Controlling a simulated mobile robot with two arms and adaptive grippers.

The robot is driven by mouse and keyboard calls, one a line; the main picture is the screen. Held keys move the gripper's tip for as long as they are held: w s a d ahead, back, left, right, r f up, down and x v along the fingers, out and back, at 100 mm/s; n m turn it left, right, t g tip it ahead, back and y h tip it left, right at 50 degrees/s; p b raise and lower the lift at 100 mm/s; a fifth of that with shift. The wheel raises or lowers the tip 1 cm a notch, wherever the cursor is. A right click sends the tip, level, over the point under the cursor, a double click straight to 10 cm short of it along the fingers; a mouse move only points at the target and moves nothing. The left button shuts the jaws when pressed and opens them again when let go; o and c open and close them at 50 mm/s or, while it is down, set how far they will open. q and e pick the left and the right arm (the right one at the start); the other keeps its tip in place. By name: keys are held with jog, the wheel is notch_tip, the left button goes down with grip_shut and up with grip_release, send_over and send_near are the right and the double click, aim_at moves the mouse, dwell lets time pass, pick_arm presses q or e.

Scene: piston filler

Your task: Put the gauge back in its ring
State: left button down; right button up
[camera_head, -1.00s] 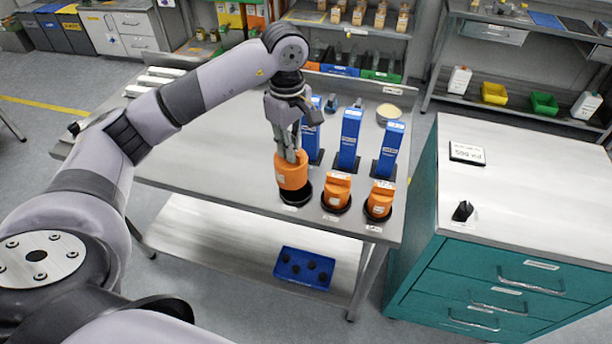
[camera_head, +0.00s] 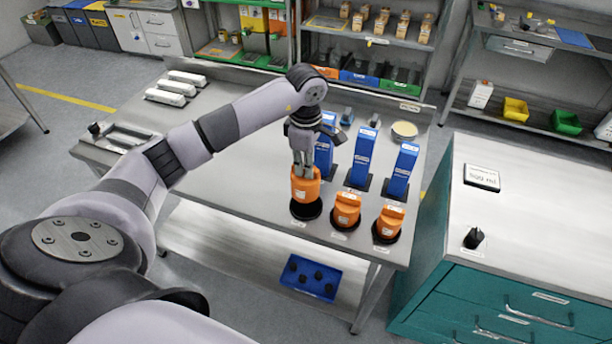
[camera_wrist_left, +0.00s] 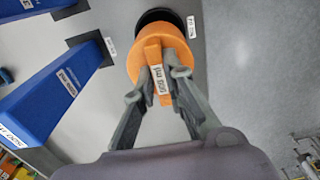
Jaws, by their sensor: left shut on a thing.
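My left gripper (camera_head: 304,166) is shut on an orange gauge (camera_head: 305,189), with its fingers on either side of the narrow top grip. In the left wrist view the gripper (camera_wrist_left: 162,78) pinches the labelled grip of the gauge (camera_wrist_left: 146,66). The gauge is about upright over the leftmost black ring (camera_head: 306,212), close to it. The ring also shows behind the gauge in the left wrist view (camera_wrist_left: 160,15). The gauge covers part of the ring, so I cannot tell whether they touch. My right gripper is not in view.
Two more orange gauges, a middle one (camera_head: 346,208) and a right one (camera_head: 389,222), sit in black rings to the right. Blue upright blocks (camera_head: 363,157) stand behind them. A teal cabinet (camera_head: 430,265) is at the right.

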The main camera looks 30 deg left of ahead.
aim_at(306, 181)
pick_arm(q)
jog(key=shift+f, duration=0.75)
notch_tip(306, 181, down, 3)
jog(key=shift+d+f+p, duration=0.1)
jog(key=shift+f+p, duration=0.1)
jog(key=shift+p, duration=0.5)
jog(key=shift+f, duration=0.5)
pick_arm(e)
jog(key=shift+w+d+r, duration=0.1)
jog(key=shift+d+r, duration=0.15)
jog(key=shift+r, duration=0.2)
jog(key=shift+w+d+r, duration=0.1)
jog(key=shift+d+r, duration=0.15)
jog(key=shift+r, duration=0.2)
pick_arm(q)
jog(key=shift+f, duration=0.1)
jog(key=c, duration=1.7)
grip_release()
jog(key=shift+o, duration=0.2)
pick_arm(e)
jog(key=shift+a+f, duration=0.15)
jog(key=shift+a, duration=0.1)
